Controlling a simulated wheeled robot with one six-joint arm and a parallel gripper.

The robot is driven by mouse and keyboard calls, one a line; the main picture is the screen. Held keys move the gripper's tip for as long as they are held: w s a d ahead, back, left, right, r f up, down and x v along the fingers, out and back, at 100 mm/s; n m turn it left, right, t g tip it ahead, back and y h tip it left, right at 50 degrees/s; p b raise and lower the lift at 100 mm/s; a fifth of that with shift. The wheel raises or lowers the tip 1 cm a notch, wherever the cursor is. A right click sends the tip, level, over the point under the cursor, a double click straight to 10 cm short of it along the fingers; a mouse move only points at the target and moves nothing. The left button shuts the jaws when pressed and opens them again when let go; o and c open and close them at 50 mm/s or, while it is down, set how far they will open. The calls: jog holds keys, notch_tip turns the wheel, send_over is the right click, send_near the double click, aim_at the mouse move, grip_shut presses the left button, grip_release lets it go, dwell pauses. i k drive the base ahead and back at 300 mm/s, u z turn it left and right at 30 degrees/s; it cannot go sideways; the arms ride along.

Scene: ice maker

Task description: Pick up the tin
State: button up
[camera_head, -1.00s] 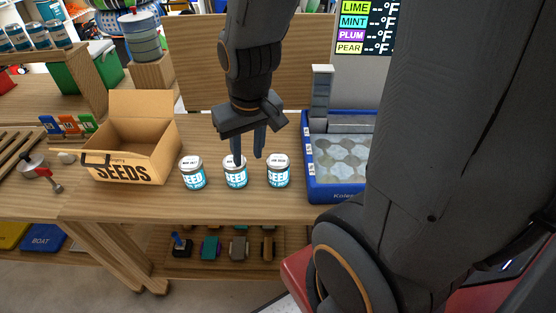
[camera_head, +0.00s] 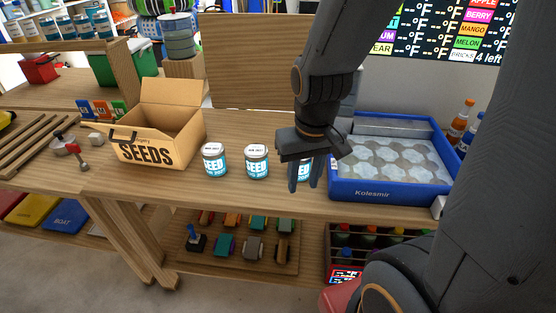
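Three small tins with white lids and blue-and-white seed labels stand upright in a row on the wooden table: the left tin (camera_head: 214,160), the middle tin (camera_head: 257,162) and the right tin (camera_head: 305,171). My gripper (camera_head: 305,176) points down at the right tin, with its fingers apart. The right tin is partly hidden behind the fingers and shows between them. I cannot tell whether the fingers are around it or just in front of it. The left and middle tins are clear of the gripper.
An open cardboard SEEDS box (camera_head: 158,136) stands left of the tins. A blue ice tray unit (camera_head: 390,193) stands close on the right, with bottles (camera_head: 461,118) beyond it. A wooden board (camera_head: 258,62) rises behind. The table in front of the tins is clear.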

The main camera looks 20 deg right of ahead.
aim_at(255, 154)
jog(key=z, duration=0.45)
jog(key=k, duration=1)
jog(key=u, duration=0.2)
jog(key=i, duration=0.5)
jog(key=u, duration=0.65)
jog(key=i, duration=1.15)
jog(key=z, duration=0.65)
